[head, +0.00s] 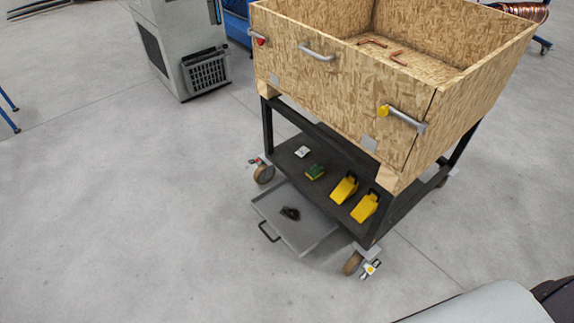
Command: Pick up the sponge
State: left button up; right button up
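The sponge (315,172), green with some yellow, lies on the black lower shelf (287,158) of a wheeled wooden cart. It is between a small white item and two yellow objects. Nothing covers it from this side. Neither of my grippers shows in the head view. A pale, rounded part of my own body is at the bottom right corner, far from the sponge.
The wooden crate (300,75) on the cart overhangs the shelf. Yellow objects (345,190) and a white item (302,152) lie near the sponge. A grey drawer (318,240) holding a dark item sticks out below. Floor in front and left is clear.

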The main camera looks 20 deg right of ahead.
aim_at(315, 171)
jog(key=i+j+u, duration=0.3)
jog(key=i+u, duration=0.2)
jog(key=i+j+u, duration=0.15)
jog(key=i+u, duration=0.35)
jog(key=i+z, duration=0.35)
jog(key=i, duration=0.35)
jog(key=i+j+z, duration=0.35)
jog(key=i, duration=0.35)
jog(key=l, duration=0.1)
